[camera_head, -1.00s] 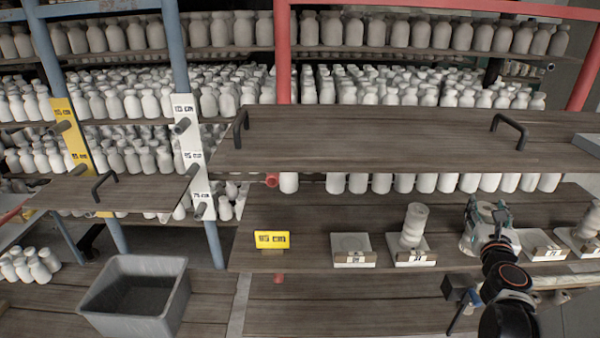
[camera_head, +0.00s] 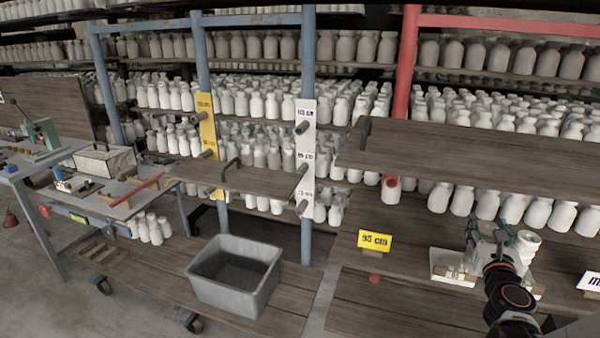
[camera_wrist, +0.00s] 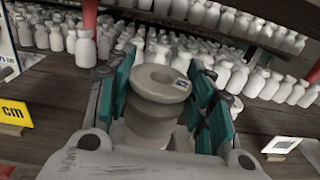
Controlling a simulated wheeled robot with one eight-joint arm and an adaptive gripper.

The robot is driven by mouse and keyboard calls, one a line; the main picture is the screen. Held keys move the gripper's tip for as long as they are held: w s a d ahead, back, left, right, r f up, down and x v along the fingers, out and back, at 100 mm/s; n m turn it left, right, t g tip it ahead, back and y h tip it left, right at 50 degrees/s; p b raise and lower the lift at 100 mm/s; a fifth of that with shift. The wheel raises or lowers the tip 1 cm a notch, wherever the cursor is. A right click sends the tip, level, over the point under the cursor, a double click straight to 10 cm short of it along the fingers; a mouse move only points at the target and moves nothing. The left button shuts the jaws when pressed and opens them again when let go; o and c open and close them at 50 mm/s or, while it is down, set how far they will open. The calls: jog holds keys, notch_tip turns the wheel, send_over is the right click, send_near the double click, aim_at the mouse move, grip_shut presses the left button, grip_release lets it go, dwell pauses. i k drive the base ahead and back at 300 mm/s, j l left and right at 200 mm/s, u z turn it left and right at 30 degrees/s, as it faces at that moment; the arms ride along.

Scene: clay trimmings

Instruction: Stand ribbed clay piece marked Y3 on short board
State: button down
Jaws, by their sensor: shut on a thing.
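My gripper (camera_head: 490,242) is shut on a pale grey ribbed clay piece. In the wrist view this clay piece (camera_wrist: 158,100) is upright between the teal fingers (camera_wrist: 162,103), with a hole in its top and a small label too small to read. In the head view my gripper hides most or all of it. A short dark wooden board (camera_head: 262,182) with a black handle lies at the left between blue posts, its top bare. My gripper is well to the right of this board, over the workbench side.
A longer board (camera_head: 470,150) is above and behind my gripper. A yellow 95 cm sign (camera_head: 375,240) and a pale stand (camera_head: 440,264) are near my gripper. Another clay piece (camera_head: 527,240) shows just right of it. A grey bin (camera_head: 236,285) stands below the short board.

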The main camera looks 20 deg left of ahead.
aim_at(264, 180)
jog(key=i+j+u, duration=0.25)
jog(key=j+u, duration=0.15)
jog(key=i+j+u, duration=0.35)
jog(key=k+j, duration=0.1)
